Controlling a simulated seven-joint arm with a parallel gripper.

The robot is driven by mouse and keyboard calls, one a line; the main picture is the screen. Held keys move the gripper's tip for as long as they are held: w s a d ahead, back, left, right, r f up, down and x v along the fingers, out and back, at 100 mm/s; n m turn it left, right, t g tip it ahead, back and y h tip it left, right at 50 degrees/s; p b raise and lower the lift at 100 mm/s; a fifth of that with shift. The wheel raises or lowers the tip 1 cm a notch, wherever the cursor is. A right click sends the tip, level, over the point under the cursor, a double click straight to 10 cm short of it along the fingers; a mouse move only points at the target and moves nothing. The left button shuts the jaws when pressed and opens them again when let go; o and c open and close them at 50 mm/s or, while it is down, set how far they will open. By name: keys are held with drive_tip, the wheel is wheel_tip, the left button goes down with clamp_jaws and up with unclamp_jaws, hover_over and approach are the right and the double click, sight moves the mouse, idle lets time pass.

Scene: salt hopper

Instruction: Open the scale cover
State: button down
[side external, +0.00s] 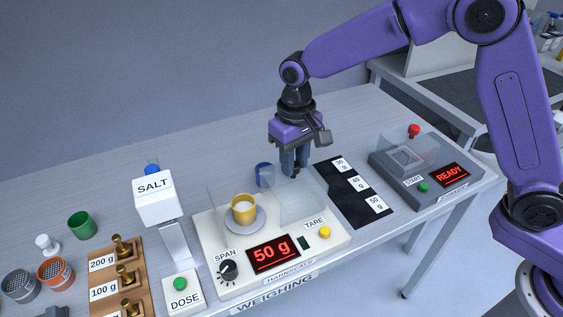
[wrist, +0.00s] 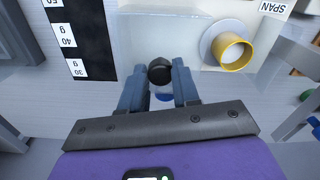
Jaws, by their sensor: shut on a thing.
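The scale (side external: 330,238) is a white box on the table, its red display reading 50 g. A yellow cup (side external: 243,207) with white contents stands on its round pan (side external: 258,222); the cup also shows in the wrist view (wrist: 233,52). The clear scale cover (side external: 302,203) shows as a transparent panel at the pan's right; another clear panel stands at the left. My gripper (side external: 294,172) points down at the top of the right panel. In the wrist view its blue fingers (wrist: 160,82) are shut on a round black knob (wrist: 160,70).
A blue cup (side external: 263,174) stands behind the scale. A black mat (side external: 350,190) with 30, 40 and 50 g labels lies to the right, before a grey READY machine (side external: 425,170). The salt hopper (side external: 156,199) and a wooden weight rack (side external: 118,262) are left.

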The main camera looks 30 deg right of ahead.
drive_tip(key=shift+w+r, duration=0.1)
drive_tip(key=c, duration=0.8)
unclamp_jaws()
wheel_tip(320, 180, up, 17)
drive_tip(key=shift+r, duration=0.2)
drive_tip(key=s+d+f+n, duration=0.3)
drive_tip(key=s+d, duration=0.4)
drive_tip(key=s, duration=0.3)
drive_tip(key=s+d+f+n, duration=0.3)
drive_tip(key=s+d+f, duration=0.2)
drive_tip(key=s+d, duration=0.3)
drive_tip(key=s+d+f+n, duration=0.4)
drive_tip(key=s+d, duration=0.4)
drive_tip(key=s, duration=0.3)
drive_tip(key=shift+s+f, duration=0.3)
drive_tip(key=shift+f, duration=0.1)
